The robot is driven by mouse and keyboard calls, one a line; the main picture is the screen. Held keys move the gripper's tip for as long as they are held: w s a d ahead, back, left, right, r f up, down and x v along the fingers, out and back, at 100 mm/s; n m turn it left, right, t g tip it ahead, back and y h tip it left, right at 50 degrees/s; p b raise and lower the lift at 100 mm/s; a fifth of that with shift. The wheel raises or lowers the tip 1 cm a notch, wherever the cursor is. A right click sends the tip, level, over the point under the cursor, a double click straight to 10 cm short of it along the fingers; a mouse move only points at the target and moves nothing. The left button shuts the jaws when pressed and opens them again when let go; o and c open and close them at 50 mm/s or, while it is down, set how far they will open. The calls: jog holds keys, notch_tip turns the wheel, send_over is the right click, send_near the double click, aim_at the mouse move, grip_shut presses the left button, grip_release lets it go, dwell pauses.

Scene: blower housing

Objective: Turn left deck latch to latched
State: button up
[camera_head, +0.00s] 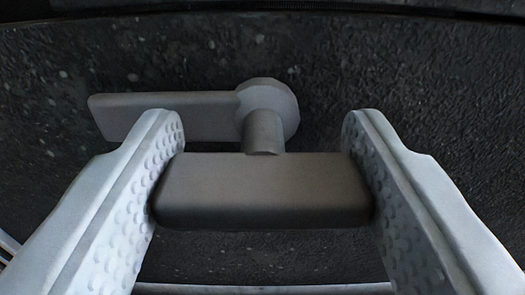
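A latch with a grey rectangular handle bar (262,188) shows in the middle of the head camera view. A short round stem joins the bar to a rounded hub, and a flat lighter grey plate (165,115) reaches left from that hub. The bar lies crosswise. My gripper (263,150) has one finger at each end of the bar, with dimpled inner pads facing it. The pads appear to meet or nearly meet the bar's ends; I cannot tell whether they press on it. The view does not show which deck latch this is.
A dark, speckled surface (400,80) lies behind the latch and is clear to its right. A dark edge (300,8) runs along the top. A pale rail (265,289) crosses the bottom, and thin pale bars show at lower left.

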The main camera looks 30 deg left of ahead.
jog(key=shift+c, duration=1)
jog(key=shift+m, duration=0.3)
jog(key=m, duration=0.3)
jog(key=shift+m, duration=0.4)
jog(key=m, duration=0.4)
jog(key=shift+w+d+m, duration=0.1)
jog(key=shift+d+m, duration=0.05)
jog(key=shift+m, duration=0.15)
jog(key=m, duration=0.4)
jog(key=shift+f, duration=0.15)
jog(key=shift+f+m, duration=0.1)
jog(key=shift+m, duration=2.4)
jog(key=shift+d, duration=0.1)
jog(key=o, duration=1.4)
